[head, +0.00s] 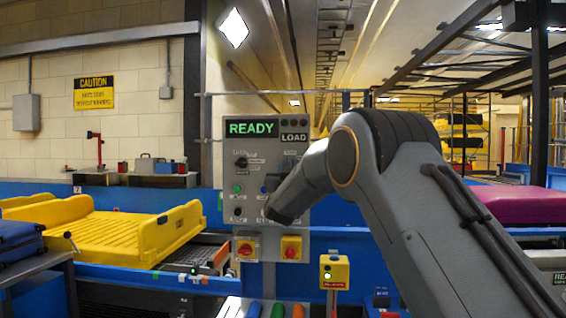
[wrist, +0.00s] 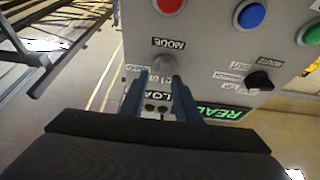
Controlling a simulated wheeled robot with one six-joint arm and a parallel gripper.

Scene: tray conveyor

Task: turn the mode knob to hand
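The control panel (head: 230,200) stands upright ahead with a lit READY sign (head: 251,128) and a LOAD sign. In the wrist view the panel is upside down. The mode knob (wrist: 163,63), greyish and round, sits beside its MODE label (wrist: 168,43). My gripper (wrist: 160,80) is open, its two blue-grey fingers apart with the tips on either side of the knob or just short of it. I cannot tell whether they touch it. The knob's pointer direction is unclear and nearby position labels are partly hidden. In the head view my arm covers the knob.
A black route knob (wrist: 259,80) and red (wrist: 169,5), blue (wrist: 250,14) and green (wrist: 311,34) buttons are close by. A yellow tray (head: 120,235) lies on the conveyor at left.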

